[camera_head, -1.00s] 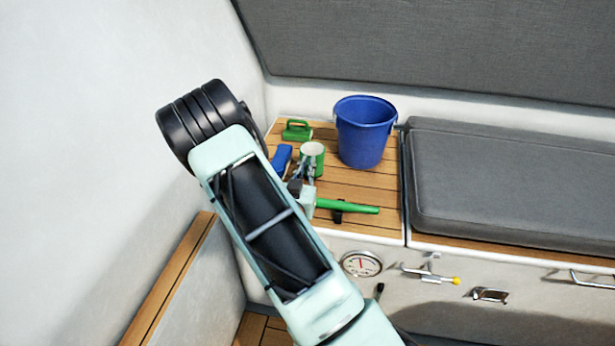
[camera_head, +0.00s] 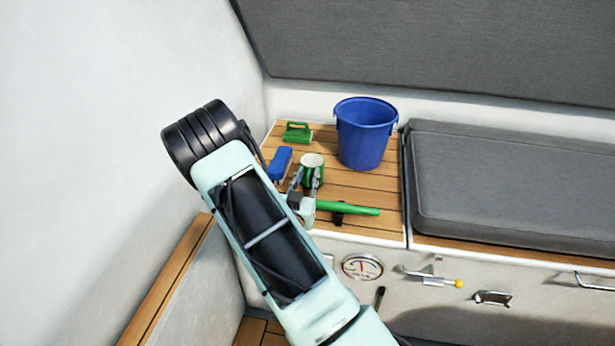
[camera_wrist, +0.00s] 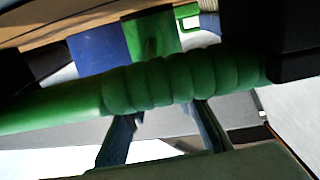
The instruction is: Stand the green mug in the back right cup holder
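The green mug (camera_head: 312,163), with a pale rim and inside, stands on the slatted wooden locker top in front of the blue bucket. My gripper (camera_head: 305,178) is at its near side, low over the wood. Its two fingers look spread, one near the mug's left edge and one in front of it. I cannot tell whether they touch it. In the wrist view the fingers (camera_wrist: 168,125) are apart, and a green ribbed bar (camera_wrist: 160,85) crosses the picture and hides their tips. I cannot make out a cup holder.
A blue bucket (camera_head: 365,132) stands behind the mug. A blue block-like item (camera_head: 281,160) lies to its left and a green handled item (camera_head: 298,132) behind. A green bar-shaped tool (camera_head: 345,208) lies at the front edge. A grey cushion (camera_head: 510,185) bounds the right.

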